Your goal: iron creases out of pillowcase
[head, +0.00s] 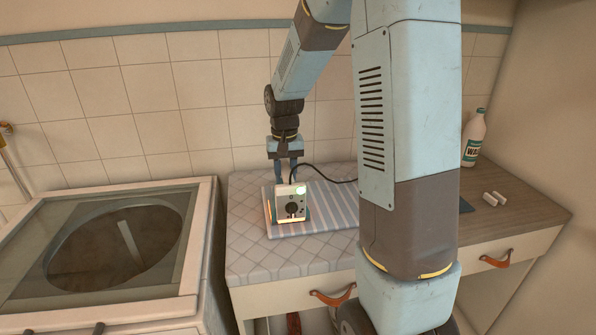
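The iron (291,205) is a cream, box-like unit with a dark dial, a lit green lamp and a black cord. It is upright over the left part of the striped grey-and-white pillowcase (338,209), which lies on the padded counter top. My gripper (287,180) points down at the iron's top, its two blue fingers a little apart. The fingertips go out of sight behind the iron's front panel, so I cannot tell whether they hold it. The iron's underside is hidden, and my own arm covers the pillowcase's right part.
A washer with a glass lid (120,245) stands left of the counter. A white bottle (474,138) and small white pieces (494,198) are at the right on bare wood. Drawers with leather pulls (333,298) face front. The tiled wall (190,95) closes the back.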

